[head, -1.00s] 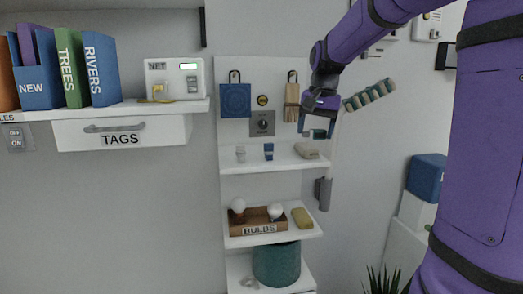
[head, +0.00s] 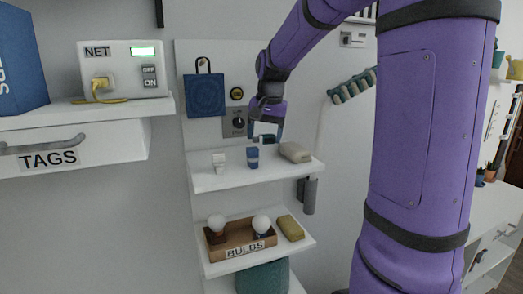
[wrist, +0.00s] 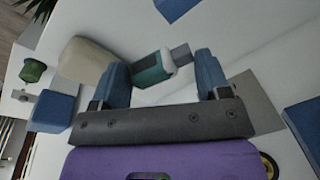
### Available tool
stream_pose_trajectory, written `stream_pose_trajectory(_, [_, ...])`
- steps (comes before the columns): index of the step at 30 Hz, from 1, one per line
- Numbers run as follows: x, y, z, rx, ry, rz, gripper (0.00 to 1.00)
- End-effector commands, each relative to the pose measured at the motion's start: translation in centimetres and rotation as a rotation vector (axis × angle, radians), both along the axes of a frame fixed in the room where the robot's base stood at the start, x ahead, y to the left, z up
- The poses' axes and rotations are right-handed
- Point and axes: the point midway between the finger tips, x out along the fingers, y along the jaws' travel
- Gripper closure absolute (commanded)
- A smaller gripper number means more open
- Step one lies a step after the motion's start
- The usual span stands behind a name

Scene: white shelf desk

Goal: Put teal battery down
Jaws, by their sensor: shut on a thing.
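My gripper (head: 265,135) is above the upper small white shelf (head: 210,182), in front of the grey dial plate (head: 235,122). In the wrist view my gripper (wrist: 163,80) is shut on the teal battery (wrist: 150,70), which lies between its two blue fingers with its grey end pointing right and up. The battery is hard to make out in the head view. On the shelf below stand a blue item (head: 253,157) and a white item (head: 219,163), with a beige block (head: 295,152) to their right.
The lower shelf holds a bulb tray (head: 240,241) and a yellow block (head: 290,228). A blue square (head: 205,95) hangs on the panel. A NET box (head: 124,70) stands on the left shelf. The upper small shelf has bare room along its front.

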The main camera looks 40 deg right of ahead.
Motion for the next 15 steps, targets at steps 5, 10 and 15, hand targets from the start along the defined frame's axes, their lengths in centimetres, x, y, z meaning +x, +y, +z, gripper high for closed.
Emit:
stream_pose_trajectory(5, [0.0,0.0,-1.2,0.001,0.001,0.000,0.57])
stream_pose_trajectory(10, [0.0,0.0,-3.1,0.001,0.001,0.000,0.57])
stream_pose_trajectory(15, [0.0,0.0,-4.6,0.000,0.000,0.000,0.57])
